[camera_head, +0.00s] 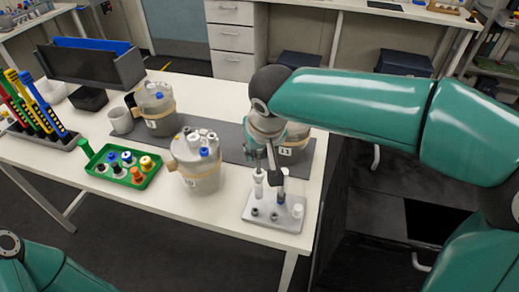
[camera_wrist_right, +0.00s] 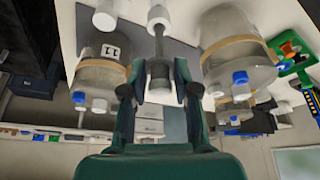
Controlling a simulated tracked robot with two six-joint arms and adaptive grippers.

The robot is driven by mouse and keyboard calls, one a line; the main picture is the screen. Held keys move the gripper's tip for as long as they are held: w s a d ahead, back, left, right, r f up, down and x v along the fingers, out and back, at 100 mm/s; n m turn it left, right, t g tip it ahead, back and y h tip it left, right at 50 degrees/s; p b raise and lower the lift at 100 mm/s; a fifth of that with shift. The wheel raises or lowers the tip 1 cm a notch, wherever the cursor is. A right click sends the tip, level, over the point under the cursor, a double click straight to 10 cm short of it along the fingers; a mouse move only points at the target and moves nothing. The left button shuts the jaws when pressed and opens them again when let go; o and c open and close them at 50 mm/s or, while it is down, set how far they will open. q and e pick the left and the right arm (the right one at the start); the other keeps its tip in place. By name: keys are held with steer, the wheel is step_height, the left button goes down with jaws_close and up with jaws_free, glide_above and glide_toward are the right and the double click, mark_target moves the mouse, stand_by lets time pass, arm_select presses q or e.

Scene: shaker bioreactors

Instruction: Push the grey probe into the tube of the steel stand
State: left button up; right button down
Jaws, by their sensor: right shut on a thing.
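The steel stand (camera_head: 262,225) sits at the right front of the white table, with short sockets and upright pieces on it. My right gripper (camera_head: 271,168) points down just above the stand. In the right wrist view, my right gripper (camera_wrist_right: 157,92) is shut on the grey probe (camera_wrist_right: 159,73), a dark cylinder between the fingers. Its thin shaft points at a pale round tube (camera_wrist_right: 157,16); I cannot tell whether the tip is inside. In the head view the fingers partly hide the probe. Of my left arm only a teal part shows at bottom left; its gripper is out of view.
Grey-lidded vessels (camera_head: 198,170) stand on and beside a dark mat (camera_head: 232,148); one (camera_head: 292,150) is close behind my right gripper. A green tray (camera_head: 122,182) with colored caps lies left. Pipettes (camera_head: 38,105) stand far left. The table's right edge is near the stand.

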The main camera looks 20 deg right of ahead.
mark_target(259, 166)
steer(key=shift+f+b, duration=2.7)
steer(key=shift+f, duration=0.05)
stand_by(2.8)
steer(key=c, duration=0.8)
jaws_free()
steer(key=v, duration=1.2)
steer(key=shift+w, duration=0.1)
